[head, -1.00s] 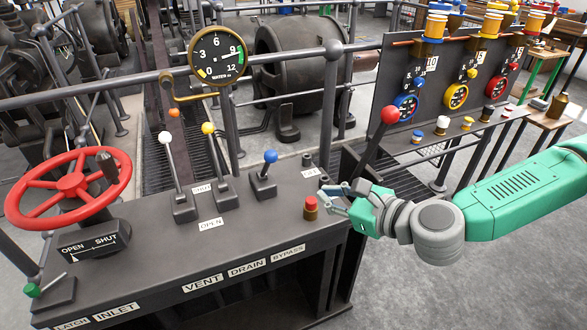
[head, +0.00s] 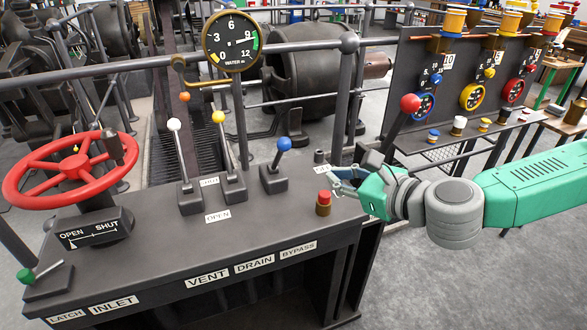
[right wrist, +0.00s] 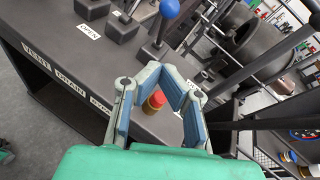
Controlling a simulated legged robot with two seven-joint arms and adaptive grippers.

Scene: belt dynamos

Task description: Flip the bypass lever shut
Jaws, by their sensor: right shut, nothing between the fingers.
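The blue-knobbed lever (head: 284,143) stands behind the BYPASS label (head: 298,251) on the grey console, its knob tilted slightly right. It also shows in the right wrist view (right wrist: 170,9), beyond the fingertips. My right gripper (head: 336,180) is shut and empty over the console's right end, to the right of the lever and apart from it. In the right wrist view the gripper (right wrist: 161,70) has its fingers bowed, with a red-topped button (right wrist: 154,101) visible through the gap behind them. My left gripper is out of view.
White-knobbed (head: 174,125) and yellow-knobbed (head: 218,117) levers stand left of the blue one. The red button (head: 324,202) is just left of my right gripper. A red-knobbed lever (head: 410,103) rises behind that arm. A red handwheel (head: 68,171) is at far left.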

